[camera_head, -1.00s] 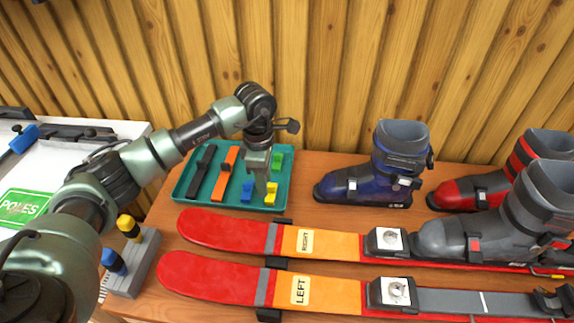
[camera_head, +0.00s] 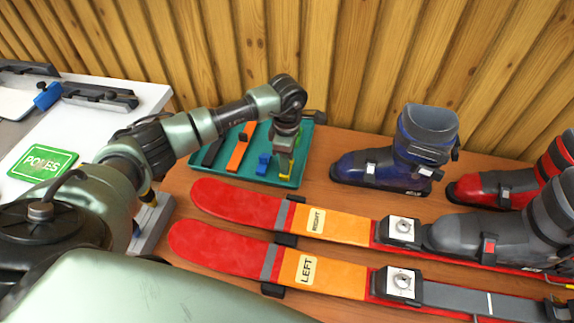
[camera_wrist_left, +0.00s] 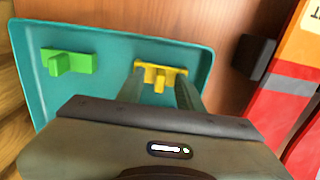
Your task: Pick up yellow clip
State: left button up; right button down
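The yellow clip (camera_wrist_left: 160,76) lies in the teal tray (camera_wrist_left: 196,52) near its edge, in the left wrist view. In the head view only a bit of the yellow clip (camera_head: 284,177) shows below my left gripper (camera_head: 285,166), which points down into the tray. In the wrist view the two fingers of my left gripper (camera_wrist_left: 160,88) are apart, one on each side of the clip's middle. I cannot tell whether they touch it. My right gripper is not in view.
The tray also holds a green clip (camera_wrist_left: 68,62), a blue clip (camera_head: 263,163), an orange strap (camera_head: 240,149) and a dark strap (camera_head: 214,150). Red and orange skis (camera_head: 235,200) lie in front of the tray. A blue boot (camera_head: 395,160) stands to its right.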

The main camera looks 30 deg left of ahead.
pick_arm(q)
grip_shut()
